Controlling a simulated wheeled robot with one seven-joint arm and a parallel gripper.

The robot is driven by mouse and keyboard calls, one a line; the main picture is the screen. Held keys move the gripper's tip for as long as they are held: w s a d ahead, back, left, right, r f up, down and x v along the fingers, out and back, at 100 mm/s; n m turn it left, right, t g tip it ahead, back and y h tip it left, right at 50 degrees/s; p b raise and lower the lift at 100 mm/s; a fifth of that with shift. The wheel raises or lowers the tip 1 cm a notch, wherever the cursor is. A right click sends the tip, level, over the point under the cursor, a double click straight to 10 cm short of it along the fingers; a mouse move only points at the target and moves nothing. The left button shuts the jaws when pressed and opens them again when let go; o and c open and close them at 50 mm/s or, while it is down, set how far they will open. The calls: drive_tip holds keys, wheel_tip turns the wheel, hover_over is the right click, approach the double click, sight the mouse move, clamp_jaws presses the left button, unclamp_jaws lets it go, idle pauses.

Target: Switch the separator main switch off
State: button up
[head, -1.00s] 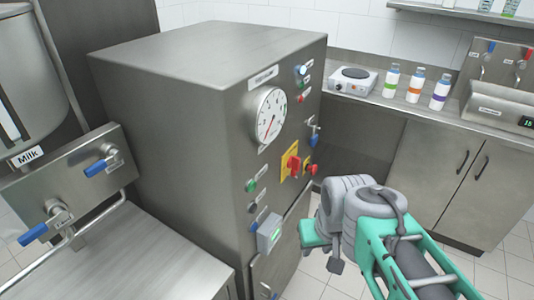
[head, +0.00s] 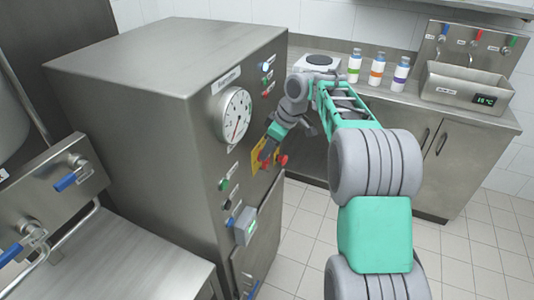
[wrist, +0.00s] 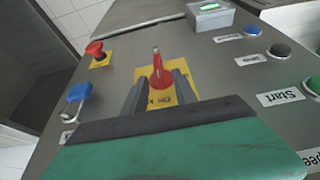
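The main switch is a red rotary handle (wrist: 160,74) on a yellow plate (wrist: 185,92) on the separator's front panel. In the wrist view the handle points up the picture, with a pale tip, and "On" lettering shows on the plate. My gripper (wrist: 158,82) is open, with one finger on each side of the handle; I cannot tell whether they touch it. In the head view my gripper (head: 266,153) is at the panel of the steel separator (head: 150,75), covering most of the handle; part of the yellow plate (head: 256,157) shows.
A red mushroom button (wrist: 95,50) and a blue-handled lever (wrist: 78,93) are near the switch, left in the wrist view. A Start button (wrist: 314,86), other buttons and a grey display box (wrist: 210,14) are to the right. The counter with bottles (head: 377,70) stands behind.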

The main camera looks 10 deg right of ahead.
drive_tip(key=shift+x, duration=0.9)
drive_tip(key=shift+c, duration=0.2)
clamp_jaws()
